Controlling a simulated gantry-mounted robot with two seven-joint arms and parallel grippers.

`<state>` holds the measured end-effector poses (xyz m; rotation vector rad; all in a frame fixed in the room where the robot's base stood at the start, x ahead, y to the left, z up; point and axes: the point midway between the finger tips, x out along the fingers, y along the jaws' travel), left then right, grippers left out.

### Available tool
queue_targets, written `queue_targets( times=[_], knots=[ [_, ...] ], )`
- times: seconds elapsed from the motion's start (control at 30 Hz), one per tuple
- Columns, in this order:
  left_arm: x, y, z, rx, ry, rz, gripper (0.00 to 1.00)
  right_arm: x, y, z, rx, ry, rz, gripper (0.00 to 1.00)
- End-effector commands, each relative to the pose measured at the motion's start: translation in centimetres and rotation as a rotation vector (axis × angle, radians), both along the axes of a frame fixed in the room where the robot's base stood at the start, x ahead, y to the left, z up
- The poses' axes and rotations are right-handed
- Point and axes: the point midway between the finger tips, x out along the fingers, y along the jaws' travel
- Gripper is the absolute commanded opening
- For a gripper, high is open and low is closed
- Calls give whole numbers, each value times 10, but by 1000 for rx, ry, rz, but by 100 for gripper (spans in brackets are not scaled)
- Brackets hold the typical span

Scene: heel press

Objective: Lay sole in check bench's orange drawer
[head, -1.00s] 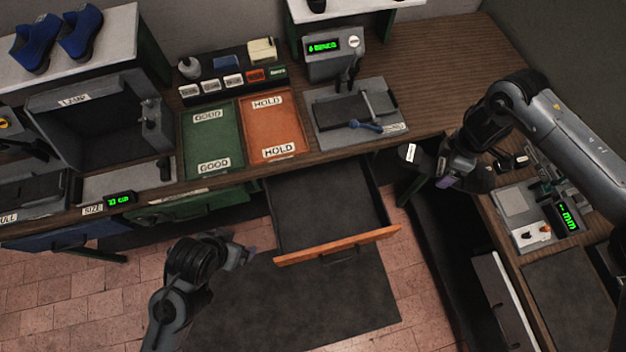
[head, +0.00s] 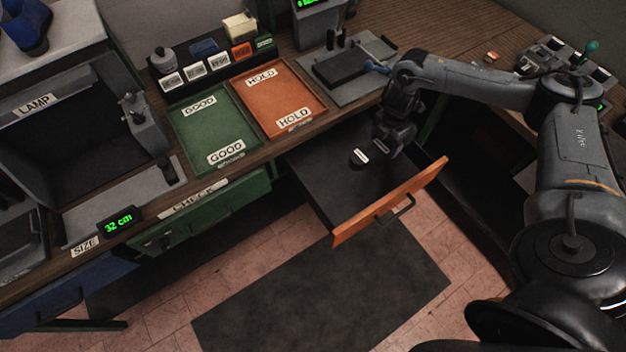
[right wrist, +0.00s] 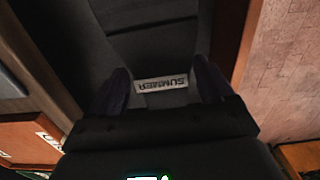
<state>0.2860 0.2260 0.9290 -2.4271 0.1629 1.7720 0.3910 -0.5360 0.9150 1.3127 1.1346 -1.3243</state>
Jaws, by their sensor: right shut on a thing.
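The orange-fronted drawer (head: 390,205) of the check bench is pulled open, with a dark floor. My right gripper (head: 385,148) is over the inside of this drawer, shut on a dark sole. The sole's thick end (head: 358,160), with a small white label, shows to the left of the fingers. In the right wrist view the sole (right wrist: 150,50) lies between the two fingertips, with a white SUMMER label by them. It is dark on dark, so I cannot tell whether it touches the drawer floor. My left gripper is out of view.
Above the drawer, the bench top holds a green GOOD tray (head: 212,128) and an orange HOLD tray (head: 278,97). A green drawer front (head: 215,210) is to the left. A dark mat (head: 320,295) lies on the tiled floor.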

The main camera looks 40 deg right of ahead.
Motion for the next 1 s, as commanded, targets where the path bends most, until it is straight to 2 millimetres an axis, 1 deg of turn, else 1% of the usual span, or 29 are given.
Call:
queue_targets(
  times=[0.03,0.17,0.27,0.37,0.47,0.8,0.9,1.0],
  knots=[
    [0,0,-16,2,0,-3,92,-13,-13,-17,-7,4,-19,44],
    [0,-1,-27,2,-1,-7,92,-31,-27,-33,-4,2,-38,44],
    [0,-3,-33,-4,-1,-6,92,-39,-30,-42,-2,1,-44,44],
    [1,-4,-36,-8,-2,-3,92,-39,-26,-51,1,0,-42,44],
    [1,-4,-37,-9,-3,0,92,-31,-16,-61,3,-2,-40,44],
    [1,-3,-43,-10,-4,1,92,18,30,-100,3,-2,-42,44],
    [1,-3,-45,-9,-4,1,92,29,40,-109,0,-2,-42,44],
    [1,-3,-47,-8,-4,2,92,36,46,-115,0,0,-43,44]
  ],
)
